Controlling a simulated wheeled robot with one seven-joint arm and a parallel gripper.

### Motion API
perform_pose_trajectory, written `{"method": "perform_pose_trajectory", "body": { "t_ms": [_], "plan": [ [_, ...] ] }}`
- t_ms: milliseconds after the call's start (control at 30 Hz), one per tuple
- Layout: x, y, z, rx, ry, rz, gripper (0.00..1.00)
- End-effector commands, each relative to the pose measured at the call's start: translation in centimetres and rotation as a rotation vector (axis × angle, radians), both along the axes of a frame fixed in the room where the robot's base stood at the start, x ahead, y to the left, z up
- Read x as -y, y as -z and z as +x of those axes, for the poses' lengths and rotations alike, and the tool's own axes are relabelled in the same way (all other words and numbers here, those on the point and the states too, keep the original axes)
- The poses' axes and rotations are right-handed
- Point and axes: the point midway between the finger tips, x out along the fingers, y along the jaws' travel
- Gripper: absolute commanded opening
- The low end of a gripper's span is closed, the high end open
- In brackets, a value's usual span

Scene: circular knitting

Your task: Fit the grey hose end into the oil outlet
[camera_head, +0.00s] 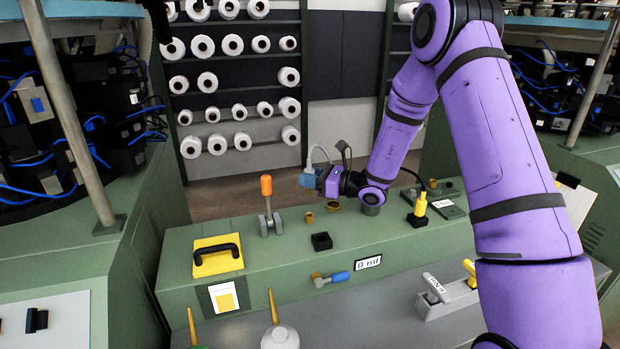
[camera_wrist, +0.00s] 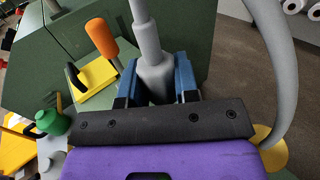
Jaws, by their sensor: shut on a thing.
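My gripper (camera_head: 309,180) hangs above the back part of the green machine top. In the wrist view, its blue fingers (camera_wrist: 157,82) are shut on the grey hose end (camera_wrist: 152,62), a stepped grey piece with its narrow tip pointing away from the palm. The grey hose (camera_wrist: 283,60) curves down the right of the wrist view to a brass fitting (camera_wrist: 268,150). In the head view, the hose (camera_head: 318,152) arcs above the gripper. Small brass fittings (camera_head: 309,217) stand on the machine top below the gripper; I cannot tell which part is the oil outlet.
An orange-handled lever (camera_head: 266,190) stands left of my gripper. A yellow plate with a black handle (camera_head: 217,256), a black square socket (camera_head: 321,241) and a blue-handled valve (camera_head: 335,278) are nearby. A yellow-topped fitting (camera_head: 420,207) stands right. Two oil cans stand in front.

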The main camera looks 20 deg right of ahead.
Motion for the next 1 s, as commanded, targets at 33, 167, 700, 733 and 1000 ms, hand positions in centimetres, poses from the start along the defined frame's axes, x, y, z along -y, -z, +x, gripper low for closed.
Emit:
{"method": "perform_pose_trajectory", "body": {
  "t_ms": [33, 167, 700, 733, 1000],
  "plan": [
    [0.0, 0.0, 0.0, 0.0, 0.0, 0.0, 0.05],
    [0.0, 0.0, 0.0, 0.0, 0.0, 0.0, 0.05],
    [0.0, 2.9, 0.0, -0.002, -0.002, 0.001, 0.05],
    [0.0, 3.2, 0.0, -0.002, -0.002, 0.001, 0.05],
    [0.0, 5.1, 0.0, -0.001, -0.001, 0.0, 0.05]
  ]
}}
